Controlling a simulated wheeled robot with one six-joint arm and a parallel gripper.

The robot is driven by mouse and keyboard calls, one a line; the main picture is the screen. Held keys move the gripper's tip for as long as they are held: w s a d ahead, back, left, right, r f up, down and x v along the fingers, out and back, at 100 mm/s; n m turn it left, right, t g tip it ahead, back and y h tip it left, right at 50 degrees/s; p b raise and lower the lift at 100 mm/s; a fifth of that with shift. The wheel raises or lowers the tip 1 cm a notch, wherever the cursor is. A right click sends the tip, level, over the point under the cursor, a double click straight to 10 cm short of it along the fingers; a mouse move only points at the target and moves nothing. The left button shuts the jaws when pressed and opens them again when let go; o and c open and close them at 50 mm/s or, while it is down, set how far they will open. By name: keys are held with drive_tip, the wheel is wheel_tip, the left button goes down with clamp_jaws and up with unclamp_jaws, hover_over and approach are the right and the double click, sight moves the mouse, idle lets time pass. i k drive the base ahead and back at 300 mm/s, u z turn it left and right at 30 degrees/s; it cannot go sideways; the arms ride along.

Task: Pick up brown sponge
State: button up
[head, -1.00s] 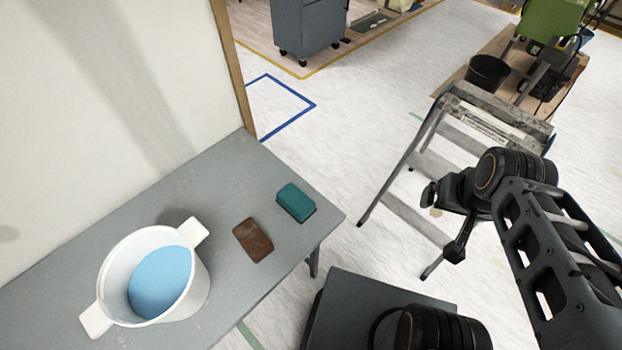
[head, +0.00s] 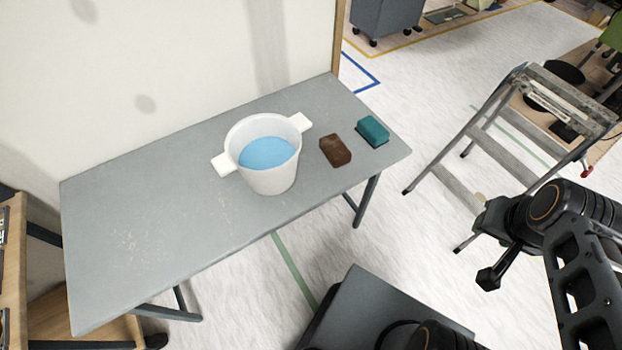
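The brown sponge (head: 335,151) lies flat on the grey table (head: 150,240), near its right end. A teal sponge (head: 372,131) lies just to its right, apart from it. A white two-handled pot (head: 272,178) with blue liquid stands to the left of the brown sponge. My gripper (head: 487,280) is at the right of the head view, off the table and well apart from the brown sponge. Nothing is seen held in it. Its fingers are dark and small here, and I cannot tell whether they are open or shut.
A metal stepladder (head: 500,135) stands on the floor to the right of the table. A wall runs behind the table. A wooden shelf unit (head: 14,270) is at the left edge. The left half of the tabletop is clear. White floor is free between table and ladder.

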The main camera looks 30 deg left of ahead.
sight(337, 154)
drive_tip(key=u, duration=0.9)
drive_tip(key=i, duration=0.8)
drive_tip(key=u, duration=0.7)
drive_tip(key=k, duration=1)
drive_tip(key=u, duration=1.45)
drive_tip(key=i, duration=0.95)
drive_tip(key=z, duration=1.3)
